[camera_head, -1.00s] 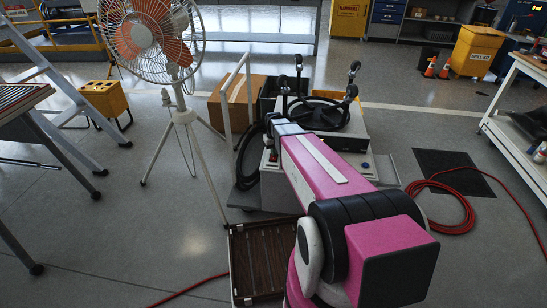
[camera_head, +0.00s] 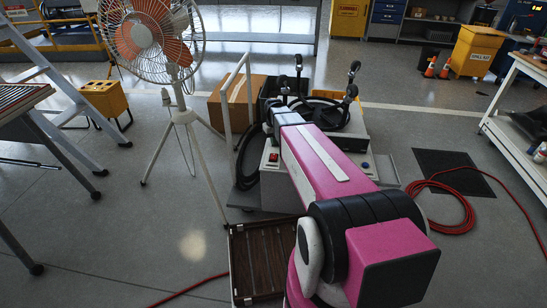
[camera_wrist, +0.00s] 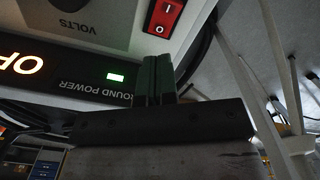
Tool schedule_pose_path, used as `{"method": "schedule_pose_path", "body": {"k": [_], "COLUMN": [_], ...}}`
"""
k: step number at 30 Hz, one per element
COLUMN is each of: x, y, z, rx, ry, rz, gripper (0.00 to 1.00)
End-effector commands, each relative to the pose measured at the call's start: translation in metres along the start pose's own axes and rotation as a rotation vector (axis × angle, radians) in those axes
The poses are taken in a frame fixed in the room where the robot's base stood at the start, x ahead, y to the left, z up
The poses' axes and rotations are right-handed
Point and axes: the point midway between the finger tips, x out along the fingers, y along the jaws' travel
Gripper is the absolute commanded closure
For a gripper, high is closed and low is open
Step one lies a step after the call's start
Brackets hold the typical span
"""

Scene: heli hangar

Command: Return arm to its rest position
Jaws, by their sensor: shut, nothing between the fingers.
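My gripper (camera_wrist: 158,82) is shut and empty in the wrist view, its two dark fingers pressed together. It is in front of a ground power unit (camera_wrist: 105,80), whose panel appears tilted and partly upside down, with a lit amber display, a small green light and "VOLTS" lettering. A red rocker switch (camera_wrist: 163,17) sits beyond the fingertips; I see no contact. In the head view, my pink and black arm reaches forward over the ground power unit (camera_head: 384,172). The gripper is hidden there behind the arm's far end. A red spot, likely the switch, shows on the panel left of the arm.
A fan (camera_head: 170,50) on a tripod stands left of the arm, near a cardboard box (camera_head: 237,102). A brown slatted case (camera_head: 255,260) lies on the floor beside my arm. A red hose (camera_head: 465,210) coils at right. Floor at lower left is mostly clear.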

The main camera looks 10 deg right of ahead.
Motion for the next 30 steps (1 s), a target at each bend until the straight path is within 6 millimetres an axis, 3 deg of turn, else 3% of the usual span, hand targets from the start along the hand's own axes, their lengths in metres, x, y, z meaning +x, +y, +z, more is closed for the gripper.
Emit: {"method": "schedule_pose_path", "body": {"k": [10, 13, 24, 27, 30], "x": [-0.004, -0.005, -0.017, -0.020, -0.021], "y": [0.000, -0.003, -0.037, -0.042, -0.044], "z": [0.001, 0.015, 0.173, 0.198, 0.208], "rx": [0.000, 0.009, 0.160, 0.190, 0.206], "ry": [-0.001, -0.001, 0.002, 0.004, 0.006], "rz": [0.000, 0.000, 0.000, 0.000, 0.001], "gripper": [1.00, 1.00, 1.00, 1.00, 1.00]}}
